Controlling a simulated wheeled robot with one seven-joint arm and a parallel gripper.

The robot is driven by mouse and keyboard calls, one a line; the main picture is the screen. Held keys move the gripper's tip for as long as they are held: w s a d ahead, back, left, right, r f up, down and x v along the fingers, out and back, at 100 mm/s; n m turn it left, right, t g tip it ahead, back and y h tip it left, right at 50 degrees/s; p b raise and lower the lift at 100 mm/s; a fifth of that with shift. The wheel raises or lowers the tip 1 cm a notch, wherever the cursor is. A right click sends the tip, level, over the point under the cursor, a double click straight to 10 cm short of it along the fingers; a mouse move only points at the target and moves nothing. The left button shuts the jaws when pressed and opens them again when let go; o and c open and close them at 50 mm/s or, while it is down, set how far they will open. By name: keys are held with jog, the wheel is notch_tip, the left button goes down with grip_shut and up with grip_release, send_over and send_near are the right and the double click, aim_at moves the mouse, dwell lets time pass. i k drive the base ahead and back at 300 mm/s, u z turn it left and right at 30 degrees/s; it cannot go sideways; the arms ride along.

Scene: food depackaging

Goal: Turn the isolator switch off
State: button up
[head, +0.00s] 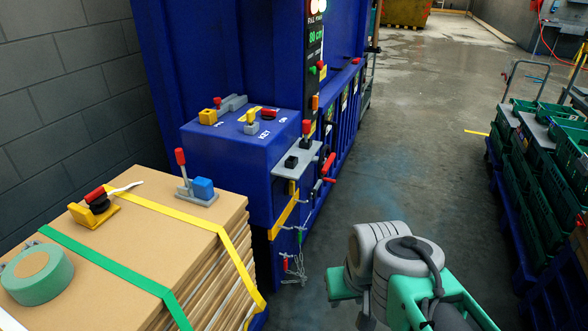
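No switch in the head view carries a readable isolator label. A red-handled black rotary switch on a yellow base (95,207) lies on the cardboard stack at the left and looks most like an isolator; its setting is unclear. Other small controls stand on the blue side box (232,150) of the machine, among them a yellow block (208,117) and a red-handled part (268,114) near a "KEY" label. My arm reaches in from the lower right, well apart from these controls. My gripper (350,290) is partly hidden by my wrist, and its fingers cannot be made out.
The strapped cardboard stack (150,251) holds a green tape roll (37,273) and a red lever beside a blue block (203,188). A grey shelf (301,160) and chains (297,266) stick out from the blue machine. Green crates (545,150) stand right. The middle floor is clear.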

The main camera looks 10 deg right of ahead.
aim_at(289, 186)
jog(key=i, duration=0.15)
jog(key=z, duration=1.55)
jog(key=i, duration=1.75)
jog(key=u, duration=3.55)
jog(key=i, duration=0.5)
